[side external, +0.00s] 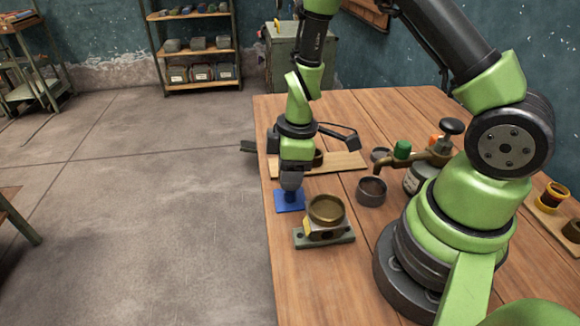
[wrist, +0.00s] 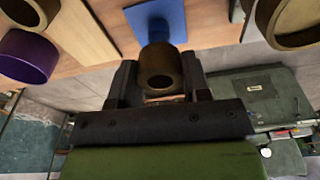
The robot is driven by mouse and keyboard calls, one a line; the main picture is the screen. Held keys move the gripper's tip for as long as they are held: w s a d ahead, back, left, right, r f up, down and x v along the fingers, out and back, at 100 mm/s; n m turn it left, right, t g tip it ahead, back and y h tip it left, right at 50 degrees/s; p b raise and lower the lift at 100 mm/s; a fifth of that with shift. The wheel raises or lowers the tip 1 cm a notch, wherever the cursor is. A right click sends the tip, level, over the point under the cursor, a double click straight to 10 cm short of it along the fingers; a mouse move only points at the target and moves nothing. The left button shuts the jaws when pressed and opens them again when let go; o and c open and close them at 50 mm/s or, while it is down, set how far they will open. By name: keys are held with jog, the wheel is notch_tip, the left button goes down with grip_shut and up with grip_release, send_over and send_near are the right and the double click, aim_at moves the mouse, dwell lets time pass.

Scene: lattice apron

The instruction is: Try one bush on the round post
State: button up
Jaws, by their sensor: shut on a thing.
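My gripper (side external: 291,182) points down over the blue plate near the table's left edge. In the wrist view my gripper (wrist: 160,82) is shut on a dark bronze bush (wrist: 160,62), one finger on each side. The blue round post (wrist: 156,32) stands up from its square blue base (wrist: 172,12); the base also shows in the side view (side external: 283,208). The bush is lined up with the post and overlaps its end in the wrist view. I cannot tell whether it is around the post or just above it. In the side view the fingers hide most of the bush.
A brass cup (side external: 326,209) sits on a grey-green block (side external: 324,236) close to the right of the post. A grey ring (side external: 371,191), a brass tap (side external: 408,160) and a wooden board (side external: 345,163) lie farther back. A purple ring (wrist: 28,60) shows in the wrist view.

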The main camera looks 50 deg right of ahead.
jog(key=shift+f, duration=1.05)
jog(key=o, duration=1.1)
jog(key=shift+r, duration=0.15)
